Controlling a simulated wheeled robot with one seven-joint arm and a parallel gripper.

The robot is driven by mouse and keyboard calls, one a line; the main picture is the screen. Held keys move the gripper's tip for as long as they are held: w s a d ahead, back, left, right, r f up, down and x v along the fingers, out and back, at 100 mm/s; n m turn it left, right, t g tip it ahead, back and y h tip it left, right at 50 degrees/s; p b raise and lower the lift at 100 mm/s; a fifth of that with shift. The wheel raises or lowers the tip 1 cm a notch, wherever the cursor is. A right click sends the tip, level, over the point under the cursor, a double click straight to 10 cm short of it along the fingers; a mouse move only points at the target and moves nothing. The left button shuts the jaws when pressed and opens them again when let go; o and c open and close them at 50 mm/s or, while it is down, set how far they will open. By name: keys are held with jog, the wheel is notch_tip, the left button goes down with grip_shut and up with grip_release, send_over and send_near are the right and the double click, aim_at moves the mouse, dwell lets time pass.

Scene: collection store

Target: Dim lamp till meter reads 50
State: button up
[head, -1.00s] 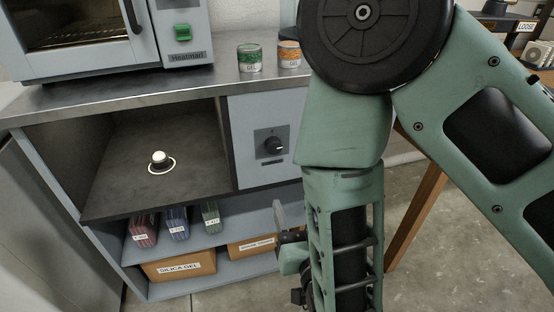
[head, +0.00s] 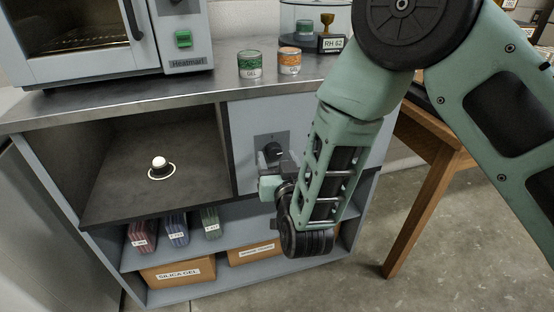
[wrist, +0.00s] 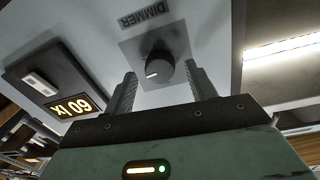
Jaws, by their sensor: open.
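The black round dimmer knob (head: 272,150) is on a grey plate on the cabinet's front panel. In the wrist view the knob (wrist: 158,70), with a white pointer mark, sits below an upside-down DIMMER label. My gripper (wrist: 162,76) is open, with one finger on each side of the knob in that view; I cannot tell whether they touch it. In the head view my gripper (head: 268,172) is close in front of the panel. A lit meter display (wrist: 73,106), upside down in the wrist view, reads 60 lx. I cannot make out the lamp for certain.
A small white-domed piece (head: 159,165) stands in the open bay within a white ring. Boxes fill the lower shelf. A wooden table (head: 428,135) is at right.

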jog(key=shift+w, duration=0.25)
jog(key=c, duration=1)
jog(key=shift+n, duration=1.2)
jog(key=o, duration=1)
jog(key=shift+s, duration=0.1)
